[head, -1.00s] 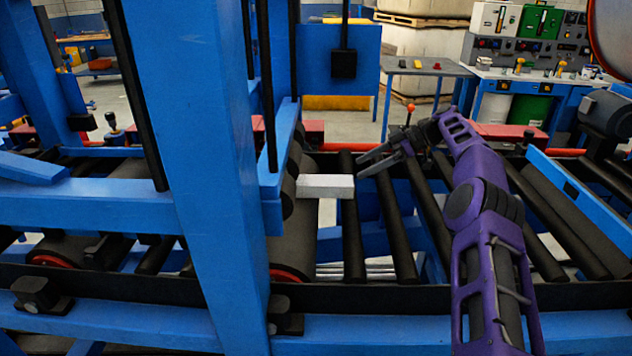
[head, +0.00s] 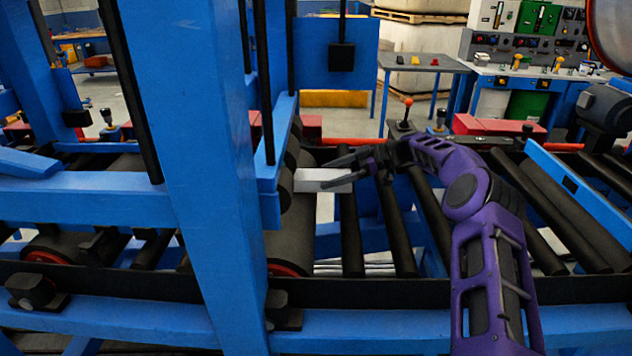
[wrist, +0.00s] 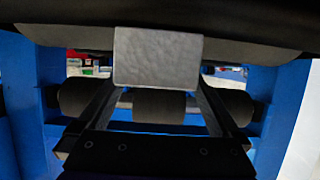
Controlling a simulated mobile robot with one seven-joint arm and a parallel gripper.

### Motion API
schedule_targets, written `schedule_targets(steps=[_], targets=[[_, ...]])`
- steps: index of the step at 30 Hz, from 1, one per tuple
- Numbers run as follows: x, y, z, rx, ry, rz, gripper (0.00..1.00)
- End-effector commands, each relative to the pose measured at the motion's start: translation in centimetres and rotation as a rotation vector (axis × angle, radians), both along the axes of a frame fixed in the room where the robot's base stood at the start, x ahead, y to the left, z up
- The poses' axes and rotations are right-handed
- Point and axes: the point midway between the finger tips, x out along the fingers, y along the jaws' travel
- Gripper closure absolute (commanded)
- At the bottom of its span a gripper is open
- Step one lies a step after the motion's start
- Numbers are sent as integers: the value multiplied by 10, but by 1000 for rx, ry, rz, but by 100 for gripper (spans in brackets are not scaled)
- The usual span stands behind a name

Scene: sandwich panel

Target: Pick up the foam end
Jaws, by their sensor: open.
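The foam end (head: 318,178) is a pale grey block sticking out to the right from between the dark rollers of the blue machine in the head view. In the wrist view its blunt end face (wrist: 157,58) shows above centre, straight ahead of my gripper. My gripper (head: 335,172) is open, with its fingers pointing left at the block's free end. In the head view one finger lies along the far side and the other overlaps the near side. In the wrist view the fingers (wrist: 158,88) spread to either side of the block's lower edge. I cannot tell whether they touch it.
A thick blue post (head: 205,150) stands left of the block, with a blue crossbeam (head: 90,200) beside it. Black conveyor rollers (head: 398,225) run beneath my arm. A joystick with a red knob (head: 407,108) stands just behind my gripper. A dark roller (wrist: 240,15) spans above the block.

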Motion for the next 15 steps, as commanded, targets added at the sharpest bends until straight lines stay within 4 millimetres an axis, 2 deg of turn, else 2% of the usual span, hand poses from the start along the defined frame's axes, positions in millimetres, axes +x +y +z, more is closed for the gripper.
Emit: schedule_targets(steps=[5, 12, 15], targets=[[1, 11, -3, -1, -1, 1, 0], [5, 45, -13, 0, 2, 1, 0], [5, 52, -16, -1, 1, 1, 0]])
